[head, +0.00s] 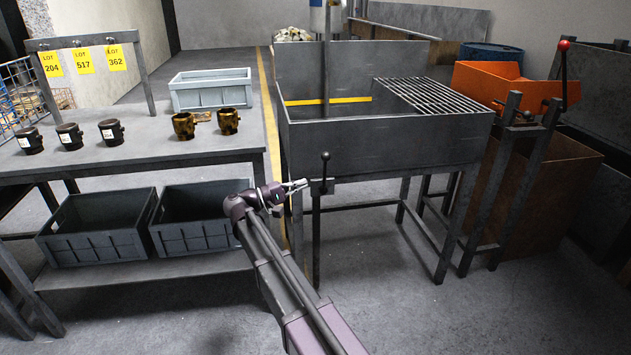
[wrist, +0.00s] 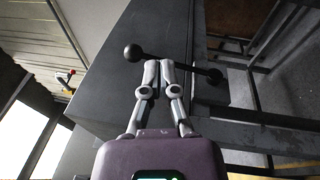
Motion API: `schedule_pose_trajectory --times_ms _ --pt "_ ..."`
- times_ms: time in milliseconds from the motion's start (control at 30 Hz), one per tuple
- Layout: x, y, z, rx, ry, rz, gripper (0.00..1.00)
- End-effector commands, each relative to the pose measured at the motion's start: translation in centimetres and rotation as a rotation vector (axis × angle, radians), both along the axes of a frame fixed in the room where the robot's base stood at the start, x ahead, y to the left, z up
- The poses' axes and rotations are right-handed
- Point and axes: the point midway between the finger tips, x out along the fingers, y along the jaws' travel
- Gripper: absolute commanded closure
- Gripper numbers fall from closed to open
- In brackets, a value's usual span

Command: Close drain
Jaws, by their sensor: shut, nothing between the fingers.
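The grey quench tank (head: 390,146) stands on legs right of centre. A small dark lever with a black ball knob (head: 325,157) stands upright at its front left, above a pipe (head: 316,240) that runs down towards the floor. My gripper (head: 303,184) is just left of the lever, below the knob.
A grate (head: 430,95) covers the tank's right part. An orange chute (head: 510,88) and a red-knobbed lever (head: 564,46) stand to the right. The left bench (head: 200,150) carries several dark parts and a grey crate (head: 210,92). Floor is clear below the tank's front.

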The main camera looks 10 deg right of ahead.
Motion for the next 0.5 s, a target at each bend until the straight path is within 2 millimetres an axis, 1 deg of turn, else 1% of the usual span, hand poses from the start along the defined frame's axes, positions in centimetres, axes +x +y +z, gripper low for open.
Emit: schedule_pose_trajectory --times_ms 33,100,300,500 --pt "0.7 1.0 -1.4 -0.035 -0.010 0.004 1.00" --pt "1.2 2.2 -1.8 -0.087 -0.025 0.008 1.00" --pt "2.2 5.2 -2.5 -0.209 -0.062 0.018 1.00" --pt "2.6 6.9 -2.5 -0.275 -0.084 0.022 1.00"
